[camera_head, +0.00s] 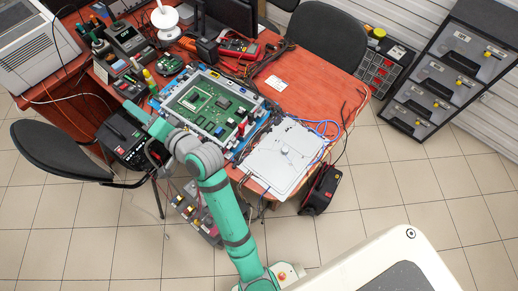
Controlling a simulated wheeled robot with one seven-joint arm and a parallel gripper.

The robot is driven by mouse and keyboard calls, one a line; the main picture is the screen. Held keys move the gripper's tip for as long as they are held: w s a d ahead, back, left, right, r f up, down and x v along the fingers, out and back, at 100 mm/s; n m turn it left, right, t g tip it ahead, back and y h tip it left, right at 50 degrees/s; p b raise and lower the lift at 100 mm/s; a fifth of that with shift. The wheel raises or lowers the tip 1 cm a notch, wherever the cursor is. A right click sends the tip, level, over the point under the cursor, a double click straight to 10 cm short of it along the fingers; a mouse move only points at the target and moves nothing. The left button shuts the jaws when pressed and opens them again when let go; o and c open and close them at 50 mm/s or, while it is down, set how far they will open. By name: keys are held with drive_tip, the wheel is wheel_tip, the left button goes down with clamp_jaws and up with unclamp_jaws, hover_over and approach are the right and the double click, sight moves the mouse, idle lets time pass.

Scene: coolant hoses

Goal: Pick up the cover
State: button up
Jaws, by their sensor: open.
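The cover (283,163) looks like a flat, pale grey-white plate with a small round knob near its middle. It lies at the right front of the orange-red table, to the right of a tray holding a green circuit board (208,106). My arm reaches up from the bottom of the view and bends to the left at the table's front edge. My gripper (135,110) is at the arm's far end, left of the board tray and well away from the cover. It is open; its fingers are small and hard to make out. Nothing shows in it.
Blue and dark hoses (325,128) lie beside the cover's right edge. Tools, meters and a white lamp (165,18) crowd the back of the table (318,77). Dark chairs (327,32) stand behind and left. Grey drawer units (455,65) stand at right. The tiled floor at right front is mostly clear.

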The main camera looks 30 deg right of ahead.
drive_tip(key=w+d+r+n+g, duration=0.1)
drive_tip(key=w+d+g, duration=0.1)
drive_tip(key=m+g+h, duration=0.4)
drive_tip(key=g+h, duration=0.4)
drive_tip(key=g, duration=0.5)
hover_over(285, 149)
wheel_tip(285, 149, down, 12)
drive_tip(key=r, duration=0.1)
drive_tip(key=f, duration=0.5)
drive_tip(key=shift+w+d, duration=0.15)
drive_tip(key=shift+w, duration=0.15)
drive_tip(key=shift+s+f, duration=0.2)
drive_tip(key=shift+f, duration=1.2)
drive_tip(key=shift+s+f, duration=0.2)
drive_tip(key=shift+f, duration=1.2)
clamp_jaws()
